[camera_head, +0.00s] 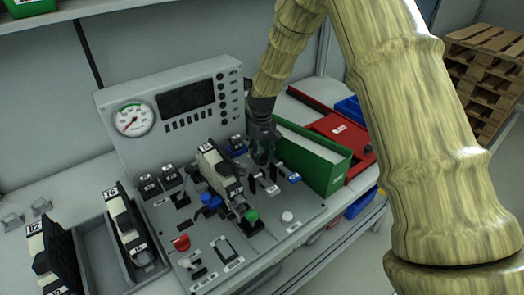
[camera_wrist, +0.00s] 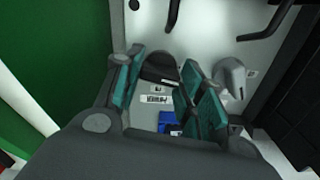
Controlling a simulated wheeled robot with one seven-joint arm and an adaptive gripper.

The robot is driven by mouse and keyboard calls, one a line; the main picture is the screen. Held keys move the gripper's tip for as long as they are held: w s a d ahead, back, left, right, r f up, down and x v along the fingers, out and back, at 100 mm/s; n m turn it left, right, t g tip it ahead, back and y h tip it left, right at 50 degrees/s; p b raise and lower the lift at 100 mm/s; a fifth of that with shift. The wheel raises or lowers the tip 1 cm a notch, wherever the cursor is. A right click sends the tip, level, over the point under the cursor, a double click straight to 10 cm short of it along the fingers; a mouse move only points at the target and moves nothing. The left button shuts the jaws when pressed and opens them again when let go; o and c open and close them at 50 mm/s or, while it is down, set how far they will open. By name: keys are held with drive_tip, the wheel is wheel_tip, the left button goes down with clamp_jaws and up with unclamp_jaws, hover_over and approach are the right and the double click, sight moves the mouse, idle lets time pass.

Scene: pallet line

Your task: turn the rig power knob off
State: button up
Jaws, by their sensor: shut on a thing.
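My gripper (camera_head: 263,155) is over the right part of the grey rig panel (camera_head: 168,107), pointing down at the controls. In the wrist view its two teal-padded fingers (camera_wrist: 162,75) close around a dark rounded knob (camera_wrist: 158,66), with a finger on either side. The knob stands on the pale panel with a small printed label below it, too small to read surely. In the head view the gripper hides the knob. The knob's setting cannot be told.
A round gauge (camera_head: 132,120) and a dark display (camera_head: 185,98) are on the upright panel. A blue-tipped lever (camera_head: 293,178), a green button (camera_head: 252,216) and a red button (camera_head: 181,243) are nearby. A green bin (camera_head: 318,160) stands close at right.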

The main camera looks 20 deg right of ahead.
sight(262, 154)
drive_tip(key=shift+n+p, duration=0.3)
drive_tip(key=shift+n, duration=0.8)
drive_tip(key=o, duration=1)
wheel_tip(262, 154, up, 12)
drive_tip(key=shift+r, duration=0.1)
